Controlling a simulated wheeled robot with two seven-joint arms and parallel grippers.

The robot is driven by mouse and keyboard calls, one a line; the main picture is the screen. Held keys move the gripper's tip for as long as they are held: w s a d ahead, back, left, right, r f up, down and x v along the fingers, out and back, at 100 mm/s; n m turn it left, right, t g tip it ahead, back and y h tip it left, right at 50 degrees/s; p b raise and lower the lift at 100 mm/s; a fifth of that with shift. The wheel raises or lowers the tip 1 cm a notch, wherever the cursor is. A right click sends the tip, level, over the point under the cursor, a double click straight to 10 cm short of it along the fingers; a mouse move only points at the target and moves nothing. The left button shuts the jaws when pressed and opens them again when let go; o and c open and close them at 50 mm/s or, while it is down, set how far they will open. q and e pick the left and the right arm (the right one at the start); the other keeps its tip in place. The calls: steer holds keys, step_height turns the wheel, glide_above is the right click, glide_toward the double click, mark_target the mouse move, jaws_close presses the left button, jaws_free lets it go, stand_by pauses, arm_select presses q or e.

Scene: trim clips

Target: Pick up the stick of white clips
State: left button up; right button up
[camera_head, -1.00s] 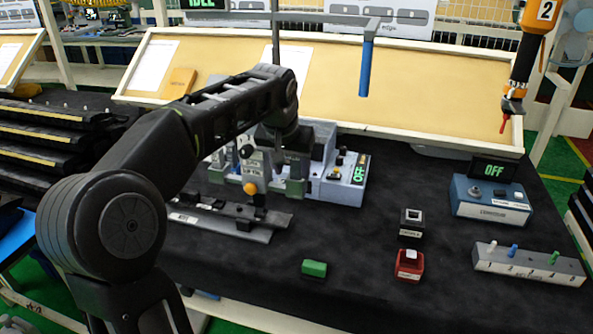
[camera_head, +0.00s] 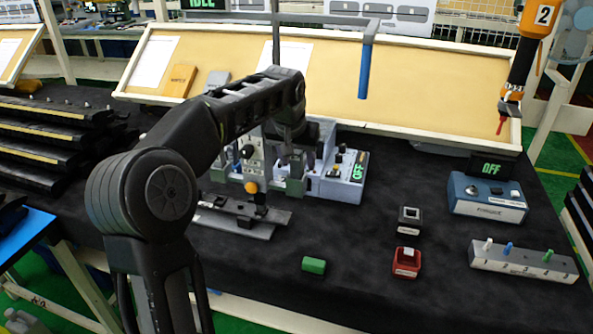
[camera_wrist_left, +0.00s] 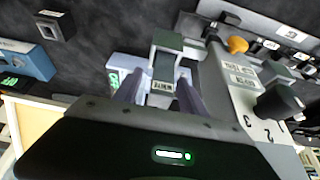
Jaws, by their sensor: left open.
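My left gripper (camera_head: 291,178) is over the grey station (camera_head: 350,180) at the middle of the table. In the left wrist view its two fingers (camera_wrist_left: 158,78) are apart, one on each side of a grey upright part with a small label (camera_wrist_left: 163,87) too small to read surely. I cannot tell whether the fingers touch it. No stick of white clips is clearly visible at the gripper. At the right, a small white peg (camera_head: 488,243) stands in the numbered grey rack (camera_head: 520,263), beside a blue and a green one. I cannot tell whether it is clips. My right gripper is out of view.
An orange tool (camera_head: 531,45) hangs at upper right.

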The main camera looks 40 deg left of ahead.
arm_select(q)
jaws_close()
stand_by(0.4)
stand_by(0.4)
step_height(320, 180, up, 18)
steer(key=p, duration=0.6)
stand_by(0.5)
